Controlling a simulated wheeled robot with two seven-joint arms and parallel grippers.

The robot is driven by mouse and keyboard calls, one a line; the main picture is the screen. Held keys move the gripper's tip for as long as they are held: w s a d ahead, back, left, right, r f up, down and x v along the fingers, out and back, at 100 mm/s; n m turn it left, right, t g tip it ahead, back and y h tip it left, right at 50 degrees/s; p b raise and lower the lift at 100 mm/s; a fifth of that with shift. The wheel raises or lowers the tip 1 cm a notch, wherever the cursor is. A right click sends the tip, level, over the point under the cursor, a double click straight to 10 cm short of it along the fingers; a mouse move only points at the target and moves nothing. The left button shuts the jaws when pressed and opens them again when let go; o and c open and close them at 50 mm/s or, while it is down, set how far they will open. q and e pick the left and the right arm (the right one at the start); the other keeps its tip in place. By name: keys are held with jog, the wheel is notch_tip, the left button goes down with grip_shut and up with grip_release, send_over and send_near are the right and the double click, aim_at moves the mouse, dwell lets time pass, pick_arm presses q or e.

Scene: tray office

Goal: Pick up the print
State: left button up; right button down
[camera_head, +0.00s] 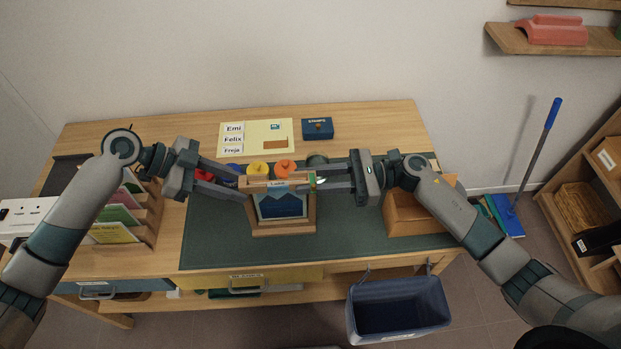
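The print (283,207), a blue picture with a pale mountain shape in a wooden frame, is at the middle of the green desk mat. A wooden bar with a small "Luke" label (277,186) crosses its top edge and hides part of it. My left gripper (241,183) is at the bar's left end, and my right gripper (318,185) is at its right end. The fingers of both point inward. The tips overlap the bar's ends, so I cannot tell whether they are closed on it, or whether the print touches the mat.
Red, blue, yellow and orange round items (258,169) stand behind the bar. A card sorter (150,215) is at left, a wooden box (412,216) at right, and a dark blue box (317,128) at the back. A blue bin (398,308) stands before the desk. The mat's front is clear.

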pick_arm(q)
jog(key=shift+c, duration=0.7)
jog(key=w+a+t+y, duration=0.1)
jog(key=w+a+t, duration=0.1)
jog(key=w+a, duration=0.3)
jog(key=s+d+r+g+y, duration=0.1)
jog(key=s+d+r, duration=0.1)
jog(key=r, duration=0.4)
jog(key=s+d+r+g+y, duration=0.1)
jog(key=s+d+r+y, duration=0.1)
jog(key=d+r, duration=0.3)
jog(key=shift+s+r, duration=0.8)
jog(key=shift+r, duration=0.15)
jog(key=shift+d, duration=0.15)
send_over(259, 185)
jog(key=f, duration=0.6)
jog(key=shift+w, duration=0.4)
